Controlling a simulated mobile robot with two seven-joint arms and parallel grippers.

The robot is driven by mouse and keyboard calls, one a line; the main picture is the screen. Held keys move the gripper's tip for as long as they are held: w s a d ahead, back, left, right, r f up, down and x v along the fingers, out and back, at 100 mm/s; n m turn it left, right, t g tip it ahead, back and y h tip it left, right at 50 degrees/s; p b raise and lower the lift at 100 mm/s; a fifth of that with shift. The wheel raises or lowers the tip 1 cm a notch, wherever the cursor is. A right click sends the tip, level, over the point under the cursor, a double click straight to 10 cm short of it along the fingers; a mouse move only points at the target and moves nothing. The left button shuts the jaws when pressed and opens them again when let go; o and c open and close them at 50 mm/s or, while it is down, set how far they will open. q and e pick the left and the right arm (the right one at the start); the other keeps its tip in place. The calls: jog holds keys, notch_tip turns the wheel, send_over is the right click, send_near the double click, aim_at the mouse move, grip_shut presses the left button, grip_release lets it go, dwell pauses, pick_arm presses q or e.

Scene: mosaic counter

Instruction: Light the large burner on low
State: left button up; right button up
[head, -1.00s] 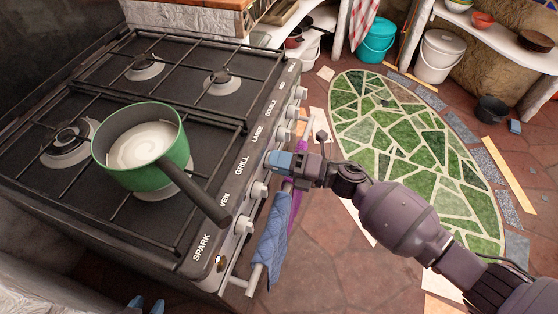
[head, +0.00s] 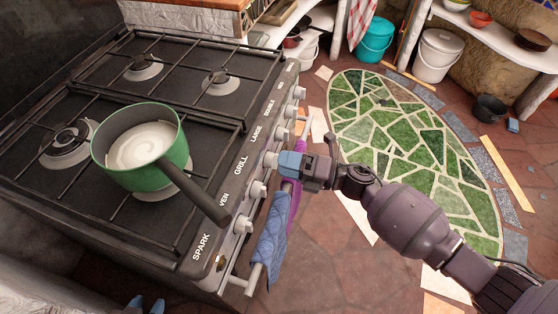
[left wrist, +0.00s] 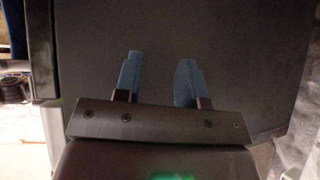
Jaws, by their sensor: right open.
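The black stove (head: 75,185) has a row of pale knobs along its front edge. The knob in line with the LARGE label (head: 270,160) is right at the blue fingertips of my right gripper (head: 282,163). The gripper is open; I cannot tell whether it touches the knob, nor how far the knob is turned. No flame shows on the visible burners. A green pot (head: 112,168) with pale contents sits on the front burner (head: 153,193), mostly hiding it. My left gripper (head: 144,304) is low at the bottom edge; the left wrist view shows its fingers (left wrist: 160,80) apart and empty.
A blue quilted cloth (head: 269,240) and a purple one (head: 297,180) hang on the oven rail close below my right gripper. The pot's dark handle (head: 200,195) juts over the front edge near the knobs. Open floor with a green mosaic (head: 400,140) lies to the right.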

pick_arm(q)
jog(key=shift+s+r, duration=0.1)
jog(key=shift+s, duration=0.15)
pick_arm(e)
jog(key=v, duration=0.8)
jog(key=shift+d, duration=0.2)
pick_arm(q)
jog(key=shift+c, duration=0.5)
jog(key=shift+w, duration=0.15)
grip_shut()
jog(key=shift+w+r, duration=0.15)
jog(key=shift+w, duration=0.15)
jog(key=shift+s, duration=0.45)
